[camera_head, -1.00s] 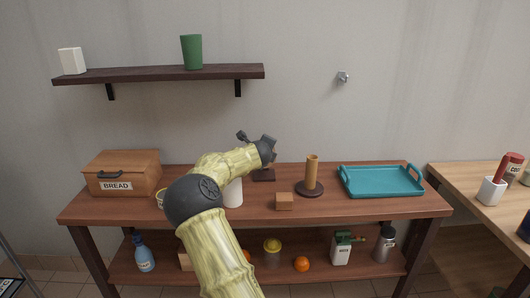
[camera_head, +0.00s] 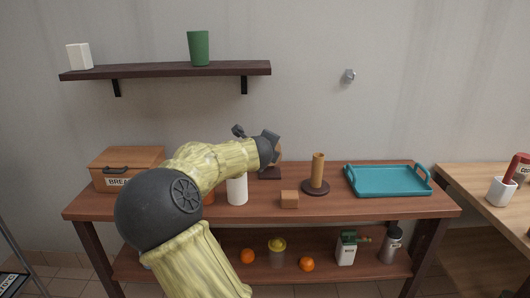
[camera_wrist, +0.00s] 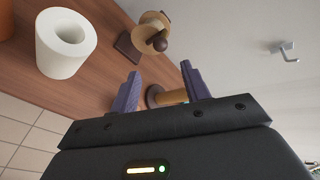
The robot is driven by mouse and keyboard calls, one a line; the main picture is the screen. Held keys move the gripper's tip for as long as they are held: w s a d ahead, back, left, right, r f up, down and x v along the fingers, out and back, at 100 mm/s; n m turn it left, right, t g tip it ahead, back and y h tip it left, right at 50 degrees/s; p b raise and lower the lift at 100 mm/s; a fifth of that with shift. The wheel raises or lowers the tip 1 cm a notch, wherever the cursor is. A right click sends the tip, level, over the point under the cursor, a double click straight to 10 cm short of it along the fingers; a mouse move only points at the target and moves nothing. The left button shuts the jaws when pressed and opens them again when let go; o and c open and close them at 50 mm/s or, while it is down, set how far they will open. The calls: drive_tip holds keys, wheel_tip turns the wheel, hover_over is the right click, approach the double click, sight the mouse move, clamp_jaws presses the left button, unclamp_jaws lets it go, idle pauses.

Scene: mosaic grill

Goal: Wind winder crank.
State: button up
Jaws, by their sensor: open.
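The winder (camera_wrist: 150,28) shows in the wrist view as a pale wooden spool on a dark base, with a dark round knob on its near side that seems to be the crank handle. In the head view, my gripper hides most of the winder; its dark base (camera_head: 270,174) shows below. My gripper (camera_wrist: 160,86) is open, with nothing between its fingers. In the head view my gripper (camera_head: 274,146) is above the table, in front of the winder. In the wrist view the winder lies beyond the fingertips, apart from them.
A wooden post on a round base (camera_head: 318,180) and a small wooden block (camera_head: 289,200) stand right of the winder. A white roll (camera_head: 237,191) stands to its left. A teal tray (camera_head: 388,190) and bread box (camera_head: 128,160) occupy the table ends. A shelf (camera_head: 165,71) hangs above.

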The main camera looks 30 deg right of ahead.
drive_tip(key=v, duration=0.4)
drive_tip(key=shift+s+a, duration=0.1)
drive_tip(key=shift+s, duration=0.05)
idle(0.4)
drive_tip(key=s+a+f+m+g+y, duration=0.2)
drive_tip(key=s+f+m, duration=0.2)
drive_tip(key=f+m, duration=0.45)
drive_tip(key=s+a+f+m+g+y, duration=0.15)
drive_tip(key=s+f+m, duration=0.35)
drive_tip(key=m, duration=0.7)
drive_tip(key=s+a+f+m+g+y, duration=0.1)
drive_tip(key=s+a+f+m, duration=0.1)
drive_tip(key=s+a+m, duration=0.3)
drive_tip(key=s+a+f+m+g+y, duration=0.2)
drive_tip(key=s+a+f+m, duration=0.1)
drive_tip(key=s+a+m, duration=0.2)
drive_tip(key=s+a+f+m+g+y, duration=0.1)
drive_tip(key=s+a+f+m, duration=0.1)
drive_tip(key=s+a+m, duration=0.4)
drive_tip(key=shift+s+a+f+m+g+y, duration=0.1)
drive_tip(key=shift+a+m, duration=0.3)
drive_tip(key=shift+m, duration=0.5)
drive_tip(key=shift+a+f+m+g+y, duration=0.1)
drive_tip(key=shift+a+m, duration=0.35)
drive_tip(key=shift+m, duration=0.4)
drive_tip(key=shift+s+a+f+m+g+y, duration=0.1)
drive_tip(key=shift+a+m, duration=0.3)
drive_tip(key=shift+m, duration=0.5)
